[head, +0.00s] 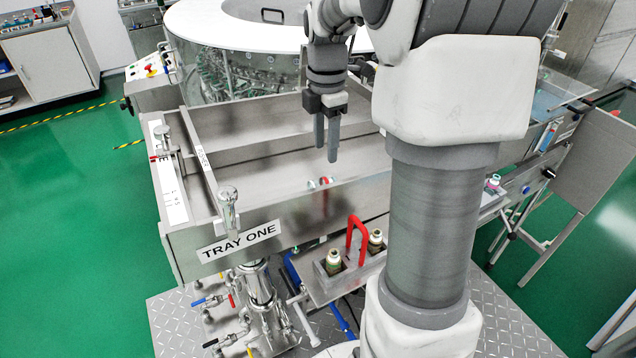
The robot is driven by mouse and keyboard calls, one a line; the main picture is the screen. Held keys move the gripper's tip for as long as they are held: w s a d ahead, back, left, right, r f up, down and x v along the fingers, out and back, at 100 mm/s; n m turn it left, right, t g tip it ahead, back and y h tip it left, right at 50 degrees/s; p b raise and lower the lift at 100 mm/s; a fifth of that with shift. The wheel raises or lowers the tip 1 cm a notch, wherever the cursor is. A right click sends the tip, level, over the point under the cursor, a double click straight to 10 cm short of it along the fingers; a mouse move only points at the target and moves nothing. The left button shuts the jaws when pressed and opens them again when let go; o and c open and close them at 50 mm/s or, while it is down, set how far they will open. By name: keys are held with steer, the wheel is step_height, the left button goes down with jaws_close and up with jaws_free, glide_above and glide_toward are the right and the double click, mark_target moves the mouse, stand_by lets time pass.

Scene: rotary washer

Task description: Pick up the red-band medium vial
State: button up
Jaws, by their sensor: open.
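Two vials with pale tops and dark greenish bodies stand upright in a metal carrier (322,290) with a red handle (351,238). One vial (333,262) is left of the handle, the other vial (375,240) right of it. I cannot make out a red band on either. A small vial-like item with a pinkish top (492,184) sits farther right, beyond my arm; its band is unclear. My gripper (326,152) is open and empty, fingers pointing down, above the steel tray area and up and behind the carrier. My arm hides part of the right side.
The steel trough labelled TRAY ONE (239,242) lies between the carrier and the round washer (232,72). A valve post (229,208) stands at its front left corner. Pipes with coloured handles (215,300) are below. Open green floor (70,230) is at left.

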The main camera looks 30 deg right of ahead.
mark_target(324, 179)
step_height(324, 179, down, 4)
steer(key=shift+r, duration=0.15)
steer(key=shift+s+a+f+p, duration=0.1)
steer(key=shift+a+f+p, duration=0.1)
steer(key=shift+f, duration=1.2)
steer(key=shift+s+a+f+p, duration=0.1)
steer(key=shift+f+p, duration=0.05)
steer(key=shift+f, duration=1.2)
jaws_close()
